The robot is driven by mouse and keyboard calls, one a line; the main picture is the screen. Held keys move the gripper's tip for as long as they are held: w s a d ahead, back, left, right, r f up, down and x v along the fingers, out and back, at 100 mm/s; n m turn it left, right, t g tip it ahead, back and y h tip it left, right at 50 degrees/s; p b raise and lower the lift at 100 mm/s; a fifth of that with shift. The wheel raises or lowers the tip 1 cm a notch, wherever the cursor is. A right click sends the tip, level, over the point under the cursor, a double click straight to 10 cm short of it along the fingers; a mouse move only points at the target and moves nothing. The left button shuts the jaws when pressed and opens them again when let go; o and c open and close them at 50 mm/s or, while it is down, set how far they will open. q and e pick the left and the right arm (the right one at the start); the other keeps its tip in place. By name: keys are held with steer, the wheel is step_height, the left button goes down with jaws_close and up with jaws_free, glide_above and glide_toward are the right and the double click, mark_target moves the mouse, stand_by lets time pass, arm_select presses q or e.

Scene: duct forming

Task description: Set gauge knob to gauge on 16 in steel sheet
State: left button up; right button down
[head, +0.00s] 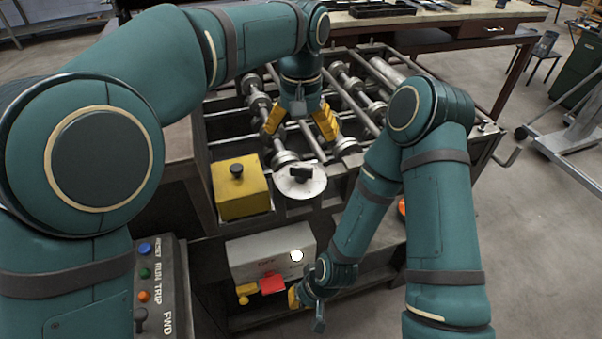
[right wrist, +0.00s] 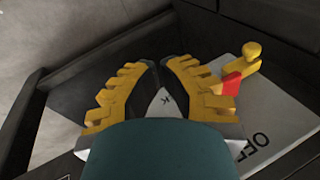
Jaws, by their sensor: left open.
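The dial with its black knob (head: 300,173) sits on a round silver plate on the front rail of the forming machine (head: 310,210). The dial's markings are too small to read. My left gripper (head: 298,128) is open, pointing down above the rollers just behind the dial, apart from it, with nothing seen between its fingers. My right gripper (head: 296,297) is low in front of the machine, beside a grey switch box. In the right wrist view its fingers (right wrist: 160,66) converge closely, and I cannot tell whether they touch. No steel sheet is clearly identifiable.
A yellow box (head: 241,190) with a black knob stands left of the dial. The grey switch box (head: 272,250) below has a red lever (head: 272,284) and a yellow handle. A button panel (head: 160,285) is at lower left. Open floor lies at right.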

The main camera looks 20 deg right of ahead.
mark_target(301, 167)
arm_select(q)
step_height(301, 167, down, 10)
steer(key=shift+f+b, duration=0.1)
steer(key=shift+b, duration=1.1)
steer(key=c, duration=1.2)
